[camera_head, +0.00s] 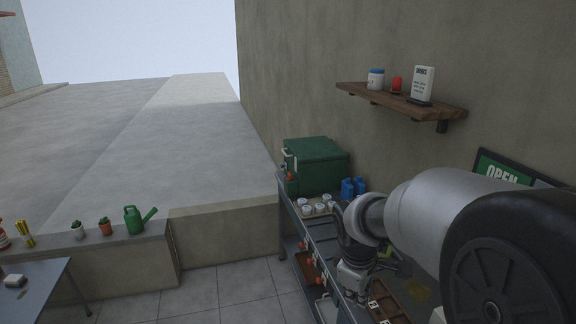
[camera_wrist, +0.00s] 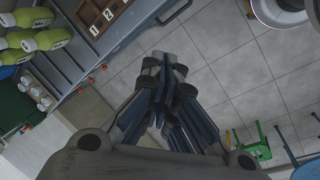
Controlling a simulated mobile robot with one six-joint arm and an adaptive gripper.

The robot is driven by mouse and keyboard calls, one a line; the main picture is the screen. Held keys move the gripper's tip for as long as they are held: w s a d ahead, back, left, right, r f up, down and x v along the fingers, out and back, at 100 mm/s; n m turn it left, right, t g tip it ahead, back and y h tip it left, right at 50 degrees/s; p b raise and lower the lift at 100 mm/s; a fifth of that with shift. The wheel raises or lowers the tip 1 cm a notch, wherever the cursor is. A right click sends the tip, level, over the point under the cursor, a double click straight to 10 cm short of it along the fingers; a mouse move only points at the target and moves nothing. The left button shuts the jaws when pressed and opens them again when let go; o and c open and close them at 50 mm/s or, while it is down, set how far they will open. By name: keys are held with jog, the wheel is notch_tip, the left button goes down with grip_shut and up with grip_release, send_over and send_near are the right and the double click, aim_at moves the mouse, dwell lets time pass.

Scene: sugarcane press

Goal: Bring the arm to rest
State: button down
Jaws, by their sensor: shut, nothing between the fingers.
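My arm reaches in from the right in the head view, large and close, with its wrist bent down over the counter. In the head view the fingers of my gripper cannot be made out clearly. In the wrist view my gripper (camera_wrist: 172,68) is shut and empty, its fingertips together above the tiled floor. The metal counter (camera_wrist: 150,28) runs along the upper left of the wrist view, apart from the fingers.
A green box (camera_head: 318,165) stands at the counter's far end, near white cups (camera_head: 318,207) and blue cartons (camera_head: 352,187). A wooden shelf (camera_head: 400,100) hangs on the wall. A numbered wooden tray (camera_wrist: 98,14) lies by the counter edge.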

jog(key=s+r+m, duration=0.3)
jog(key=s, duration=0.5)
jog(key=s+r+m+t+y, duration=0.1)
jog(key=s+r+m, duration=0.1)
jog(key=s+m, duration=0.2)
jog(key=s+a+r+m+t, duration=0.1)
jog(key=s+r+m, duration=0.2)
jog(key=s, duration=0.8)
jog(key=shift+s+r+m+y, duration=0.3)
jog(key=shift+s+m+y, duration=0.05)
jog(key=shift+m+y, duration=0.05)
